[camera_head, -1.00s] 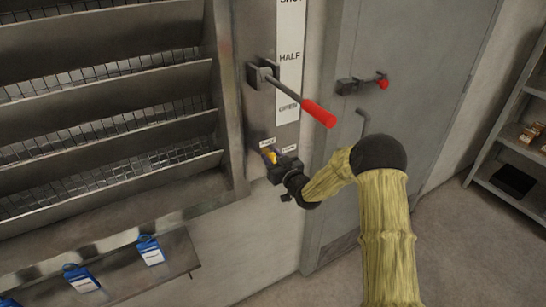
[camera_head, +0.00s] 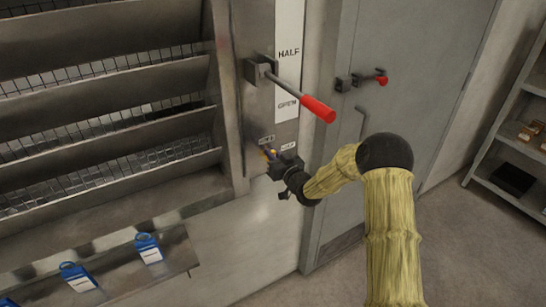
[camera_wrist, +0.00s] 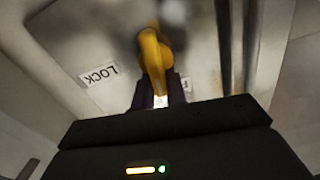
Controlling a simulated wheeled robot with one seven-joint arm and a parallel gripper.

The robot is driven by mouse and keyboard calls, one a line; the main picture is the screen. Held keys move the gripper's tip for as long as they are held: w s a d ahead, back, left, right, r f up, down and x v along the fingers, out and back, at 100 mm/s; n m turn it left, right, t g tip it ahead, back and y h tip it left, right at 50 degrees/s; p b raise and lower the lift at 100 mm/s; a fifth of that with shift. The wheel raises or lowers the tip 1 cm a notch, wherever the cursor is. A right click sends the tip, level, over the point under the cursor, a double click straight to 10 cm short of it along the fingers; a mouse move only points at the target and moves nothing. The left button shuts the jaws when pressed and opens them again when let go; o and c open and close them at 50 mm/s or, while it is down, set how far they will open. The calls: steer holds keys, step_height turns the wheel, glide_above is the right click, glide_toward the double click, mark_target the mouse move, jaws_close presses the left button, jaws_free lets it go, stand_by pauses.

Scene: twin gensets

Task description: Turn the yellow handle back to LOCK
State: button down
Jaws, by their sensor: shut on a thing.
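The yellow handle (camera_wrist: 155,62) sits on a grey metal plate. In the wrist view it points down the picture, toward my gripper. My gripper (camera_wrist: 160,97) is shut on its lower end, with a dark finger on each side. A LOCK label (camera_wrist: 99,74) is on the plate to the left of the handle. A second label (camera_wrist: 186,85) is mostly hidden behind a finger. In the head view the handle (camera_head: 268,153) is a small yellow spot, largely covered by my gripper (camera_head: 275,158), below two small labels too blurred to read.
A red-gripped lever (camera_head: 318,108) sticks out above my gripper, beside a HALF and OPEN scale (camera_head: 288,75). A grey door (camera_head: 420,70) with a red-tipped latch (camera_head: 381,80) is to the right. Louvres (camera_head: 110,95) are left.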

steer(key=m, duration=0.1)
steer(key=m+b, duration=0.2)
steer(key=m, duration=0.1)
steer(key=shift+w+d+f, duration=0.2)
steer(key=shift+w+d, duration=0.05)
steer(key=shift+d, duration=0.1)
steer(key=m+b, duration=0.1)
steer(key=m, duration=0.3)
steer(key=f+m+b, duration=0.1)
steer(key=m, duration=0.3)
steer(key=d+m+b, duration=0.1)
steer(key=m, duration=0.3)
steer(key=shift+w+f+b, duration=0.2)
steer(key=shift+w+b, duration=0.1)
steer(key=shift+b, duration=0.1)
steer(key=shift+a+m, duration=0.1)
steer(key=shift+m, duration=0.2)
steer(key=c, duration=1.4)
jaws_free()
steer(key=shift+f, duration=0.1)
steer(key=shift+c, duration=0.2)
